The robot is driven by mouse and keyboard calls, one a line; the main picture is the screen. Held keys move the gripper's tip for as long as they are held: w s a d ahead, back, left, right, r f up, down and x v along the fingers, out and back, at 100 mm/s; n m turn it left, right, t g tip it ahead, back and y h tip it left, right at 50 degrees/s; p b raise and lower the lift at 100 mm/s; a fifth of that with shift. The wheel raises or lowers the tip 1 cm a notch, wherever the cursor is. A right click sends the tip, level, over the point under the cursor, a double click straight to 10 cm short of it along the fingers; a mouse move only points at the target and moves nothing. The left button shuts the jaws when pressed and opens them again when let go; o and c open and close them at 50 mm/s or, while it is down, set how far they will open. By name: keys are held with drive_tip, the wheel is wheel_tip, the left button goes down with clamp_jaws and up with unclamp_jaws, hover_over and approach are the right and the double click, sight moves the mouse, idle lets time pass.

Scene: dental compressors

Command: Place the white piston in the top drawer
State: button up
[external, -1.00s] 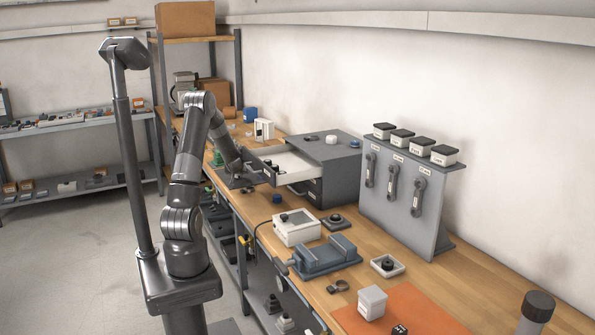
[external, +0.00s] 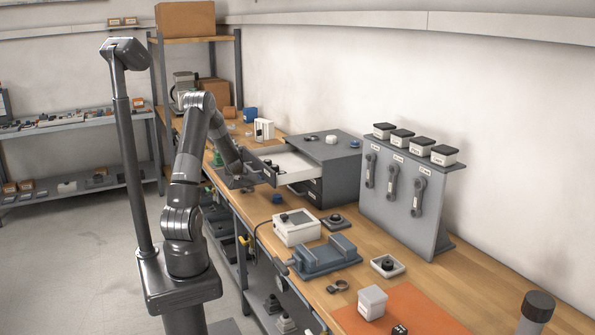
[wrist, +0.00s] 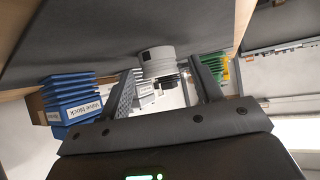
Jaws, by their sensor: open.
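A white cylindrical piston (wrist: 157,63) with a darker lower part stands out in the wrist view, between the two fingertips of my open gripper (wrist: 162,84). A gap shows beside it, and I cannot tell whether either finger touches it. In the external view my gripper (external: 243,180) is low over the bench, just left of the open drawer, and the piston cannot be made out there. The top drawer (external: 298,172) of the grey cabinet (external: 336,160) is pulled out, with a few small dark items near its front.
Blue finned blocks (wrist: 70,102) and green finned blocks (wrist: 212,66) flank the gripper in the wrist view. Small parts sit on the cabinet top. A white box device (external: 296,228), a grey vise (external: 325,258) and a tool stand (external: 405,195) occupy the bench to the right.

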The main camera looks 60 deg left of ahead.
drive_tip(key=v, duration=0.4)
drive_tip(key=shift+r, duration=0.15)
drive_tip(key=shift+o, duration=0.4)
drive_tip(key=s+d, duration=0.1)
drive_tip(key=d, duration=0.3)
drive_tip(key=s+d, duration=0.2)
drive_tip(key=d, duration=0.1)
drive_tip(key=s+d, duration=0.1)
drive_tip(key=d, duration=0.3)
drive_tip(key=shift+s+d, duration=0.3)
